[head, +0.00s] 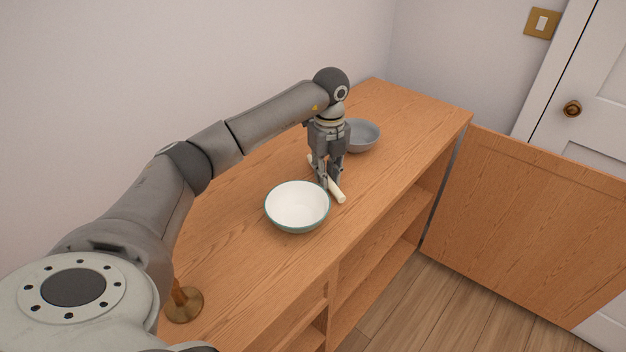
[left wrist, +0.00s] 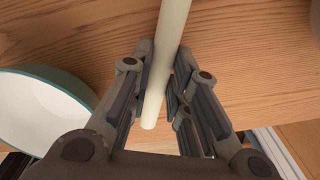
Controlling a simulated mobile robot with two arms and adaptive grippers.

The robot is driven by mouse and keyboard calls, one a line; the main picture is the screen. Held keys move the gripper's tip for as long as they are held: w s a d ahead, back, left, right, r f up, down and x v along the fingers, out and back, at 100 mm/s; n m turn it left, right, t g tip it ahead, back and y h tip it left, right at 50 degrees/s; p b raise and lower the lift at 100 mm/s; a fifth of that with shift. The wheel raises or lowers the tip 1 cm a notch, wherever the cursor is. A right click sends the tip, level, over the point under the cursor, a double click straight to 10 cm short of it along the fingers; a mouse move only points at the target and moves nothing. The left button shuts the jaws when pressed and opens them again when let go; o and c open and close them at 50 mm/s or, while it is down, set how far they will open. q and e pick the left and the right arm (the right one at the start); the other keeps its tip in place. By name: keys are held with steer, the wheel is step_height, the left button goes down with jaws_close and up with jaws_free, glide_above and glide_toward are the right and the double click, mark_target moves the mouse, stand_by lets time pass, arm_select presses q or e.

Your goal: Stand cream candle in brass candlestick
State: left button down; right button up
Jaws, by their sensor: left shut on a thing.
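The cream candle (head: 337,191) lies on its side at the wooden cabinet top, between the fingers of my left gripper (head: 328,183). The left gripper points down and is shut on the candle. In the left wrist view the candle (left wrist: 168,50) runs between the two fingers of the left gripper (left wrist: 161,92), one end near the palm side of the picture. The brass candlestick (head: 184,303) stands on the cabinet top at the lower left, partly hidden behind my arm. My right gripper is not in view.
A white bowl with a green rim (head: 297,229) stands close to the left gripper, and shows in the wrist view (left wrist: 40,115). A grey bowl (head: 364,136) stands behind the gripper. The cabinet top (head: 405,115) is clear at right. An open cabinet door (head: 535,230) juts out.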

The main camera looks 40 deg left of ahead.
arm_select(q)
step_height(320, 180, up, 14)
stand_by(0.3)
steer(key=shift+f, duration=0.2)
